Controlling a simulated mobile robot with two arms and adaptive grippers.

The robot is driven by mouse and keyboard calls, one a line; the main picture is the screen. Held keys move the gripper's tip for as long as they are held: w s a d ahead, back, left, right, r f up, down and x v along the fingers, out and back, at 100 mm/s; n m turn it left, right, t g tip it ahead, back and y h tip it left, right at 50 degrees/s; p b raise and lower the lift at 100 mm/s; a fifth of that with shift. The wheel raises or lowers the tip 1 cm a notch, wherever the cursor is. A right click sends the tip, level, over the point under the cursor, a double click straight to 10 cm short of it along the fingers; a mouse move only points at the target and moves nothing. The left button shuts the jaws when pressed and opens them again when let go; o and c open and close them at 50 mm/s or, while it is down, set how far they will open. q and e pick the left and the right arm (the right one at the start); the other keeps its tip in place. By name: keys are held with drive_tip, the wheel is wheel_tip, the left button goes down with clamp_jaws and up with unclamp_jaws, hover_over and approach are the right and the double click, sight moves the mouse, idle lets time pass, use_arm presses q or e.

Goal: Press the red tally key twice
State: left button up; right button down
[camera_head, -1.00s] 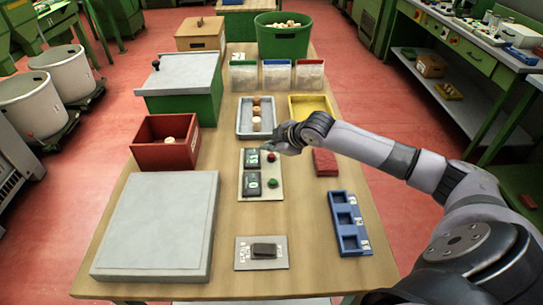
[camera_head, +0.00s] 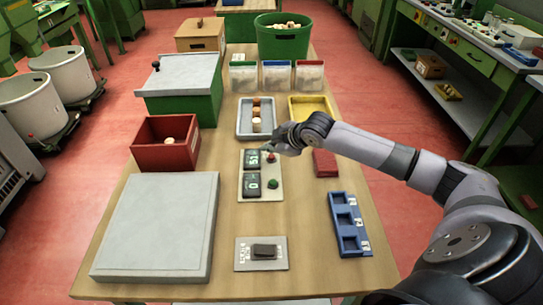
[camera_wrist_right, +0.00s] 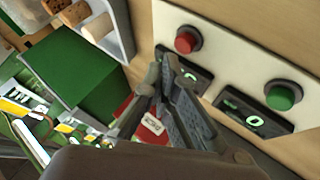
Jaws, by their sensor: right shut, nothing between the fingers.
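The tally panel (camera_head: 246,188) lies on the wooden table with two dark displays, a red key and a green key. The red tally key (camera_head: 271,158) is a small round button beside the upper display (camera_head: 251,158). It also shows in the wrist view (camera_wrist_right: 187,40), uncovered. The green key (camera_head: 273,184) sits beside the lower display (camera_head: 252,182), which reads 0. My right gripper (camera_head: 266,148) is shut and empty, with its fingertips close to the red key. In the wrist view its fingers (camera_wrist_right: 170,68) end just short of the key's image; contact cannot be told. My left gripper is out of view.
A grey tray (camera_head: 240,119) with corks and a yellow tray (camera_head: 328,101) lie behind the panel. A red block (camera_head: 325,163) and a blue tray (camera_head: 336,211) are to the right. A red box (camera_head: 148,158) and a grey slab (camera_head: 155,222) are to the left.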

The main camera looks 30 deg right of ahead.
sight(270, 158)
drive_tip(key=shift+f, duration=0.1)
drive_tip(key=shift+f, duration=0.25)
drive_tip(key=shift+f, duration=0.6)
idle(0.8)
drive_tip(key=shift+r+p, duration=0.15)
drive_tip(key=shift+p, duration=0.15)
drive_tip(key=shift+r+p, duration=0.75)
drive_tip(key=shift+p, duration=0.15)
drive_tip(key=shift+r, duration=0.1)
wheel_tip(270, 158, up, 5)
drive_tip(key=p, duration=0.5)
